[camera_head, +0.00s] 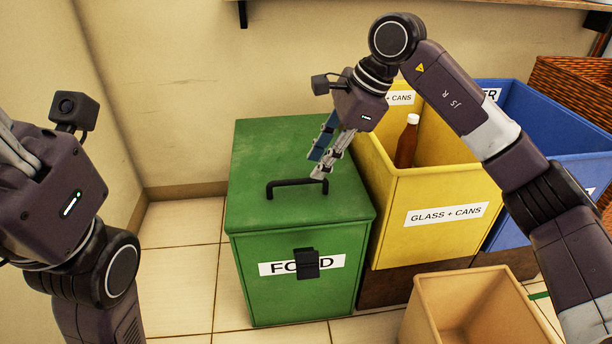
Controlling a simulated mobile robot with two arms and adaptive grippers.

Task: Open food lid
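The green food bin (290,270) stands on the floor in the middle, with a white "FOOD" label and a dark latch-like piece (307,264) on its front. Its green lid (257,150) lies flat and closed on top. A black bar handle (290,184) is fixed on the lid. My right gripper (316,167) reaches down over the lid at the handle's right end. Its fingers look apart with nothing between them; I cannot tell if they touch the handle. My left gripper (14,150) is at the left edge, away from the bin, its fingertips cut off.
A yellow "GLASS + CANS" bin (420,232) with a brown bottle (407,142) stands right of the green bin. A blue bin (540,118) and a wicker basket (575,85) are further right. An open tan box (430,310) is in front. Floor left of the green bin is clear.

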